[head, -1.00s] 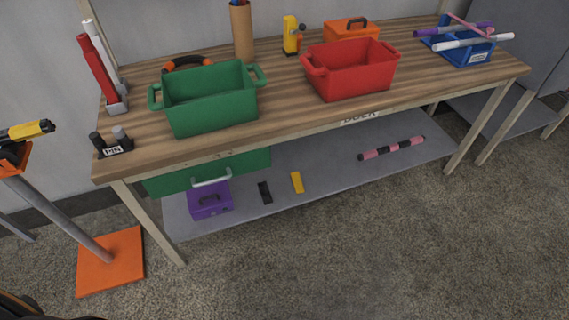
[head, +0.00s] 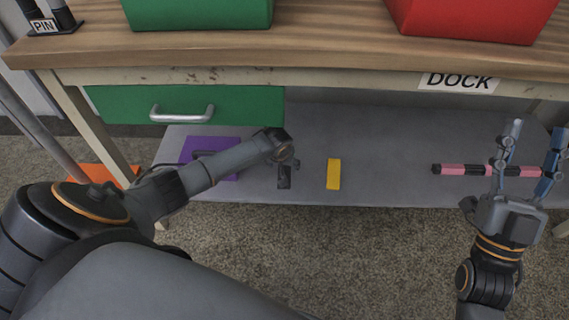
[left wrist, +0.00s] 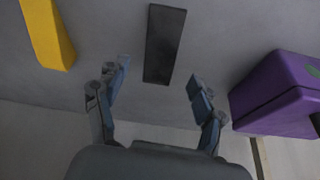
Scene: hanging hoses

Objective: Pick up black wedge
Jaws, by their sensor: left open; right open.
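The black wedge (left wrist: 165,45) lies on the grey lower shelf of the bench. In the left wrist view it is a dark oblong just beyond and between the fingertips of my left gripper (left wrist: 158,72). That gripper is open and empty, apart from the wedge. My right gripper (head: 537,127) is open and empty at the right, in front of the shelf.
A yellow block (head: 333,174) lies right of the wedge; a purple box (head: 212,145) stands left of it. A pink-and-black rod (head: 460,169) lies behind my right gripper. The bench top (head: 330,50) and green drawer (head: 110,105) overhang the shelf (head: 385,150).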

